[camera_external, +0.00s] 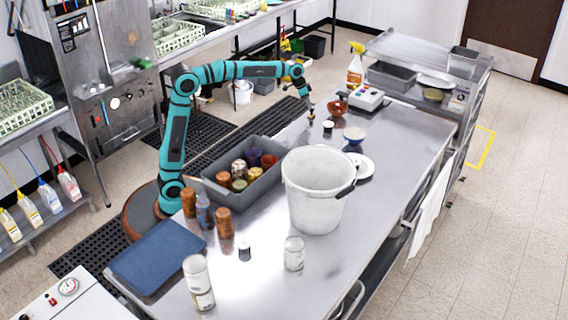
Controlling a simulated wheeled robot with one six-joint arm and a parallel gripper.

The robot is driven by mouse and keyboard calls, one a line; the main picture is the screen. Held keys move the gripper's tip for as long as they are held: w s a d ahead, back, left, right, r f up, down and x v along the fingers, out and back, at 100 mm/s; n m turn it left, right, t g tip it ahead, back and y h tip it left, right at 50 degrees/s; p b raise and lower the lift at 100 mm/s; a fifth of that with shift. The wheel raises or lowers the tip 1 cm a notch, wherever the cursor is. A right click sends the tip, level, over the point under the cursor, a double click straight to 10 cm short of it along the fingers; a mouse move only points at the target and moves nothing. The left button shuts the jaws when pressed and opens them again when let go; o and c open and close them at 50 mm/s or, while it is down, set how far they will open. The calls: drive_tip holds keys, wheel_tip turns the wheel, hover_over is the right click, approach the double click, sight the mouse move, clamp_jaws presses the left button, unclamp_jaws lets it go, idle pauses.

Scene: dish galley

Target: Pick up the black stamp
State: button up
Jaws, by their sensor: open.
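A small dark upright piece (328,127), which may be the black stamp, stands on the steel table. Another small dark piece (244,250) with a pale part stands near the front of the table; I cannot tell for sure which one is the stamp. My gripper (311,114) is at the far end of the outstretched teal arm, low over the table, just left of the first dark piece and apart from it. It looks open and empty; its fingers are tiny in this view.
Bare steel lies left of the bucket's top.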

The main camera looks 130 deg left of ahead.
sight(312, 113)
drive_tip(key=shift+x, duration=3.1)
drive_tip(key=shift+s+a, duration=0.1)
drive_tip(key=shift+c, duration=0.5)
clamp_jaws()
